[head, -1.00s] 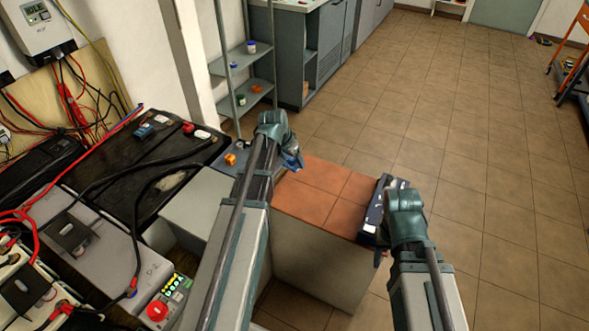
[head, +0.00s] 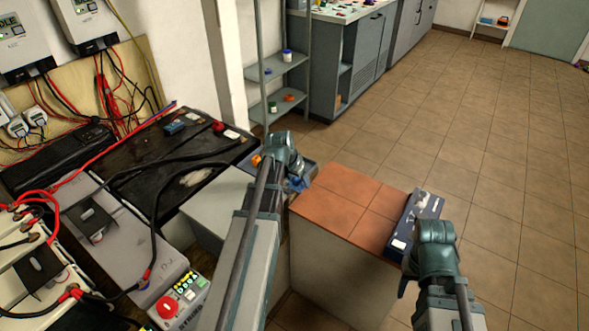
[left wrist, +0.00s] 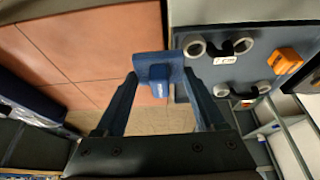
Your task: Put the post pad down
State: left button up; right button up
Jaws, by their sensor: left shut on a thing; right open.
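The post pad (left wrist: 158,72) is a small blue piece with a flat plate and a block on it. My left gripper (left wrist: 158,100) is shut on it in the left wrist view. In the head view the left gripper (head: 298,183) is at the left edge of the terracotta-tiled top (head: 335,200), with the pad (head: 296,185) mostly hidden by the wrist. In the left wrist view the pad appears over the gap between the tiled top and a blue-grey tray (left wrist: 225,75). My right gripper (head: 405,281) is open beside the tiled top's right side, its fingers mostly hidden.
A dark blue box (head: 428,207) lies on the tiled top's right edge. Batteries and cables (head: 95,222) fill the left. The tiled top's middle is bare.

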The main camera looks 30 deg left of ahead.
pick_arm(q)
jog(key=w+a, duration=0.2)
jog(key=w, duration=0.1)
jog(key=w+a, duration=0.2)
jog(key=w, duration=0.1)
jog(key=w+a+f+b, duration=0.1)
jog(key=w+a, duration=0.1)
jog(key=w, duration=0.1)
jog(key=shift+w+a, duration=0.1)
jog(key=shift+a, duration=0.2)
jog(key=shift+d+f+b, duration=0.1)
jog(key=shift+f+b, duration=1.6)
jog(key=shift+f, duration=0.1)
jog(key=shift+f, duration=0.2)
jog(key=o, duration=0.9)
jog(key=shift+r, duration=0.1)
jog(key=shift+r, duration=0.1)
jog(key=p+v, duration=1.1)
jog(key=v, duration=0.1)
